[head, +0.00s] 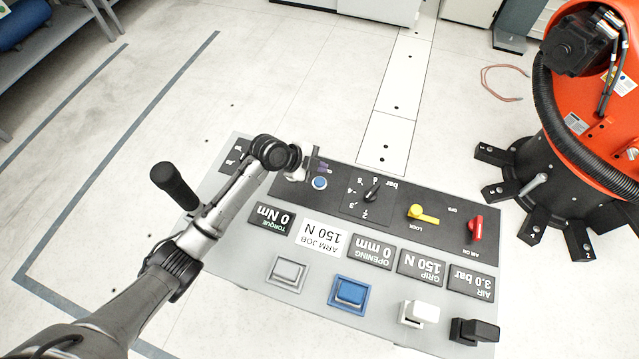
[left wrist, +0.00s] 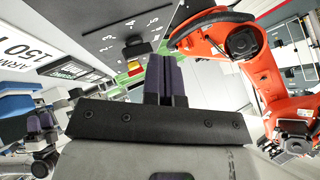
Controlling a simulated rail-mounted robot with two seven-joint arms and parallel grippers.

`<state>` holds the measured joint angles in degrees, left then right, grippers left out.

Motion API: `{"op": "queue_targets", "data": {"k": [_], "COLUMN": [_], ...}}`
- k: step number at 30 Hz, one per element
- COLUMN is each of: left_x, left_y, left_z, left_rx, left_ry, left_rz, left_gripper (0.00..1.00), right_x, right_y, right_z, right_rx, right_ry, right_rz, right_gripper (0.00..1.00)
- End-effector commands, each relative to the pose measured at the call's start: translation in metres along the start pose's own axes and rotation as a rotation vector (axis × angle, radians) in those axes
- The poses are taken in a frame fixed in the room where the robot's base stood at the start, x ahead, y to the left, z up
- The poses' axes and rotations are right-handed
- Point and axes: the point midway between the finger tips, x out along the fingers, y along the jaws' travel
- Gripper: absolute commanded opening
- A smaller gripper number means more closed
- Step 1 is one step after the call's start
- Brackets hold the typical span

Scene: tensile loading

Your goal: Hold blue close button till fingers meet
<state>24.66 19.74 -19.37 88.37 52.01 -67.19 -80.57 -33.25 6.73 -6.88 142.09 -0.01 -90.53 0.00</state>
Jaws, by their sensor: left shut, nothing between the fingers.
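The control panel (head: 385,250) has a large square blue button (head: 350,292) in its front row, between a grey and a white button. My left gripper (head: 322,167) is over the back part of the panel, beside a small round blue button (head: 320,183), and apart from the large one. Whether it touches the panel is unclear. In the left wrist view its purple fingers (left wrist: 165,80) are together and empty. The opening display (head: 373,252) reads 0 mm, and the grip display (head: 421,267) reads 150 N. A dark shape with purple parts (left wrist: 42,122), possibly my right gripper, is at the left wrist view's left edge.
A yellow lock lever (head: 424,215) and a red switch (head: 476,229) stand up from the panel's right side. A black button (head: 474,331) is at the front right. An orange robot (head: 590,110) on a black footed base stands at the right. The floor at left is clear.

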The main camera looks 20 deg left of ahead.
Motion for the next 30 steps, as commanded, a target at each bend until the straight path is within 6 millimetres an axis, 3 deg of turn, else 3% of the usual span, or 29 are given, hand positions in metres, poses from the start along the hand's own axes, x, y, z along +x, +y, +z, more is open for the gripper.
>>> {"op": "queue_targets", "data": {"k": [3, 10, 30], "left_x": [0.016, 0.030, 0.034], "left_y": [0.011, 0.022, 0.024], "left_z": [0.010, 0.022, 0.024], "left_rx": [0.000, 0.001, 0.001], "left_ry": [0.002, 0.000, 0.001], "left_rz": [0.000, 0.001, 0.000], "left_gripper": [0.00, 0.00, 0.00], "right_x": [0.019, 0.034, 0.035], "right_y": [-0.001, -0.002, 0.001], "right_z": [0.006, 0.010, 0.012], "right_rx": [0.002, 0.003, -0.008], "right_ry": [0.000, 0.000, -0.001], "right_rz": [-0.002, -0.002, 0.006], "right_gripper": [0.43, 0.43, 0.43]}}
